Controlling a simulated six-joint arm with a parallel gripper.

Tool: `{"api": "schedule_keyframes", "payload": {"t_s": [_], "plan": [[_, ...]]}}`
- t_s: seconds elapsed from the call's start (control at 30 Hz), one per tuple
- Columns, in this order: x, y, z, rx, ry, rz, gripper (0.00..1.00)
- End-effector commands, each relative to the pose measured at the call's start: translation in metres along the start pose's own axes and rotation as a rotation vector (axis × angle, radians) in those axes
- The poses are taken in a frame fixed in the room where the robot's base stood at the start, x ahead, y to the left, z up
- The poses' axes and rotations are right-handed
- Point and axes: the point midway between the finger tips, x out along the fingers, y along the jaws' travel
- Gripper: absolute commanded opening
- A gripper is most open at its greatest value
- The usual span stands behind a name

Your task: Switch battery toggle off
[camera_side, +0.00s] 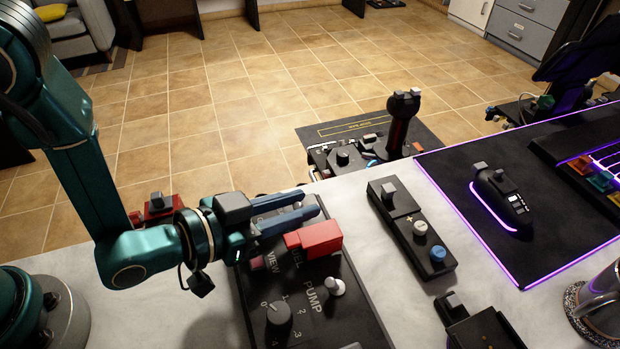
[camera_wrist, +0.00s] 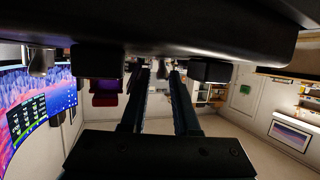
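My gripper (camera_side: 308,206) is above the far left part of a black switch panel (camera_side: 300,265). Its two fingers point right, a gap between them and nothing held. In the wrist view the fingers (camera_wrist: 161,75) run forward, apart, with the room beyond. The panel bears a red block-shaped cover (camera_side: 316,238), a white-tipped toggle (camera_side: 335,287) beside the word PUMP, and a numbered knob (camera_side: 278,313). A separate narrow black box (camera_side: 408,235) stands to the right, with a pale button by a plus sign and a blue button. I cannot read a battery label.
A black mat (camera_side: 455,185) with purple edging lies to the right, with a black lit device (camera_side: 500,196) on it. A glass (camera_side: 602,305) stands at the right edge. A joystick (camera_side: 400,125) rises behind the table. White table shows between the boxes.

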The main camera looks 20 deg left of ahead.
Motion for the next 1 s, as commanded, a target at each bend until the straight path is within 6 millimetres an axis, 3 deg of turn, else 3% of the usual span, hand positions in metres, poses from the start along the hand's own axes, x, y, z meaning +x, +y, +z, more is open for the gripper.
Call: {"api": "schedule_keyframes", "payload": {"t_s": [0.9, 1.0], "plan": [[0.013, 0.006, -0.01, 0.132, -0.442, -0.052, 0.29], [-0.004, 0.008, -0.018, 0.134, -0.44, -0.05, 0.29]]}}
